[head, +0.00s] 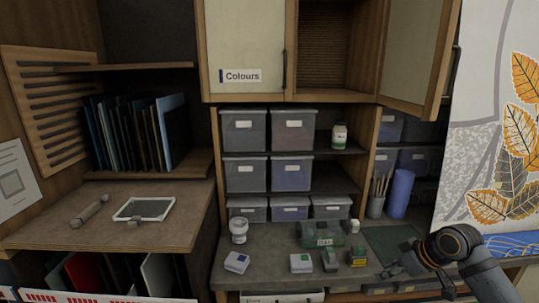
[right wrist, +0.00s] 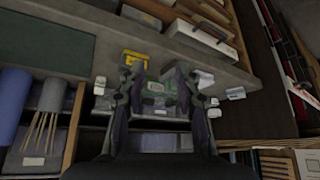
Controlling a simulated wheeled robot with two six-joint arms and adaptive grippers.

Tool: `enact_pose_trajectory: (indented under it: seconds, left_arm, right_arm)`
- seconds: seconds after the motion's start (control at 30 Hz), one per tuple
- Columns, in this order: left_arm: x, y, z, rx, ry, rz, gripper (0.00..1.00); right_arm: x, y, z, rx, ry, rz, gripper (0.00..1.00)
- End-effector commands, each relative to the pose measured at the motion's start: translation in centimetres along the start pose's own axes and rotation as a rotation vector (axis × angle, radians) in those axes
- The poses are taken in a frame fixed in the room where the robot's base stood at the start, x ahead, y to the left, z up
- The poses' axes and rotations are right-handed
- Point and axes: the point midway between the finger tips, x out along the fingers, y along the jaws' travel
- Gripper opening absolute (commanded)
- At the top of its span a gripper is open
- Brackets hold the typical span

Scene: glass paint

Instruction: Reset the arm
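My right arm comes in from the lower right in the head view. Its gripper (head: 392,270) is low over the front right part of the grey bench, partly hidden by my wrist. In the right wrist view the two fingers of the right gripper (right wrist: 160,72) stand apart, with a gap between them. A green container with a pale label (right wrist: 157,88) shows through that gap, beyond the fingers; nothing appears gripped. In the head view this green container (head: 320,234) is on the bench, left of the gripper and apart from it. My left gripper is not in view.
Small boxes (head: 301,263), a white jar (head: 238,230) and a green mat (head: 390,243) are on the bench. A brush pot (head: 375,205) and blue roll (head: 400,193) stand behind. An open cupboard door (head: 412,50) juts out above. A patterned panel (head: 500,130) stands right.

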Motion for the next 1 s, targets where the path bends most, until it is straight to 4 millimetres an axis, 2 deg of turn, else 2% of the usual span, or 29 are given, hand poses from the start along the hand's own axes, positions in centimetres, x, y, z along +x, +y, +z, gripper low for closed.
enact_pose_trajectory:
  seconds: [0.03,0.13,0.23,0.4,0.6,0.77,1.0]
  left_arm:
    - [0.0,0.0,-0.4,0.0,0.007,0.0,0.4]
    - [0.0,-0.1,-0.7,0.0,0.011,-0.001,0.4]
    - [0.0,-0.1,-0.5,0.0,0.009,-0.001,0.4]
    - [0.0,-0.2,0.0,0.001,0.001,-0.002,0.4]
    - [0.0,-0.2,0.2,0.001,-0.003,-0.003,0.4]
    - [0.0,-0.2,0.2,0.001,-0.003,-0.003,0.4]
    - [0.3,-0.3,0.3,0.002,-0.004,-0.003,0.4]
  right_arm:
    - [3.1,-3.2,2.5,0.002,-0.042,-0.008,0.33]
    - [6.6,-8.2,6.9,0.027,-0.102,0.018,0.33]
    - [8.1,-12.0,10.5,0.072,-0.14,0.053,0.33]
    - [8.2,-16.1,14.9,0.16,-0.178,0.116,0.33]
    - [6.5,-18.9,19.0,0.272,-0.22,0.198,0.33]
    - [4.5,-20.2,21.9,0.369,-0.257,0.273,0.33]
    - [11.0,-18.8,24.9,0.375,-0.286,0.273,0.33]
